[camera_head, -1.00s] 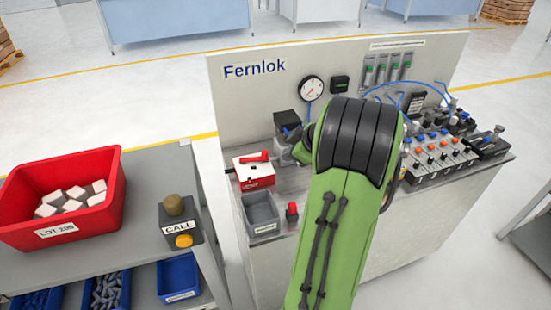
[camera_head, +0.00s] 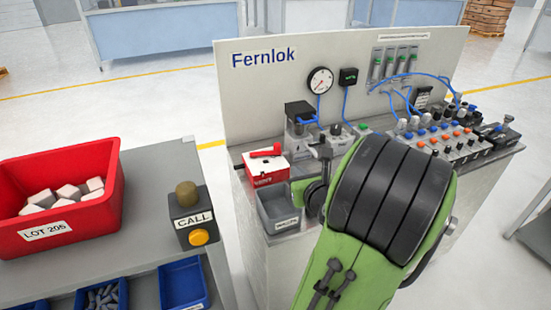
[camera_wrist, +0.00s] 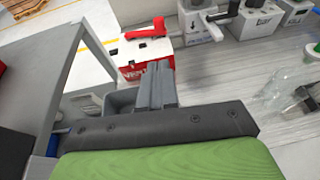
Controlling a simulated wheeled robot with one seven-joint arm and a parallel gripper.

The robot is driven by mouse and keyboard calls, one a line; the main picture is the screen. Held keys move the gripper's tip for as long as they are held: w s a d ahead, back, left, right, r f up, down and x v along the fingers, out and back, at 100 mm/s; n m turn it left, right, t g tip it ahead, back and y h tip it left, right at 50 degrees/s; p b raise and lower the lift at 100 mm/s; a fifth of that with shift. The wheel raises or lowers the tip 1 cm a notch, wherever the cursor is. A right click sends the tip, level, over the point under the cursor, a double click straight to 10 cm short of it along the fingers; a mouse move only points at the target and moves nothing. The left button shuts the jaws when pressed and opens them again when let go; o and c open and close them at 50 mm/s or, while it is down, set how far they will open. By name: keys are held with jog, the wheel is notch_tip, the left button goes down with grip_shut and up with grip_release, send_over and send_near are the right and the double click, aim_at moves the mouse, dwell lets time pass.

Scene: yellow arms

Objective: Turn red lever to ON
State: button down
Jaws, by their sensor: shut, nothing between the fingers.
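The red lever (camera_head: 264,152) lies across the top of a white and red box (camera_head: 268,170) on the bench, left of my arm. In the wrist view the red lever (camera_wrist: 147,29) shows on its box (camera_wrist: 133,57), beyond my gripper fingers. My gripper (camera_wrist: 158,72) is shut and empty, apart from the lever, on the near side of the box. I cannot read any ON marking.
A grey bin (camera_head: 279,212) stands in front of the box. A black-topped unit with blue tube (camera_head: 300,118) stands behind it. A side table holds a red crate (camera_head: 60,200) and a CALL button box (camera_head: 194,218). Valve blocks (camera_head: 440,140) fill the right of the bench.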

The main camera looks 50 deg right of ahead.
aim_at(279, 149)
jog(key=p+x, duration=0.4)
jog(key=r+p+x, duration=0.1)
jog(key=p+x, duration=0.3)
jog(key=p, duration=0.1)
jog(key=p+x, duration=0.4)
jog(key=shift+w+d+r, duration=0.15)
jog(key=shift+w+d, duration=0.25)
jog(key=shift+w, duration=0.1)
jog(key=shift+w+d+f+p, duration=0.25)
jog(key=shift+w+p, duration=0.1)
jog(key=shift+d, duration=0.1)
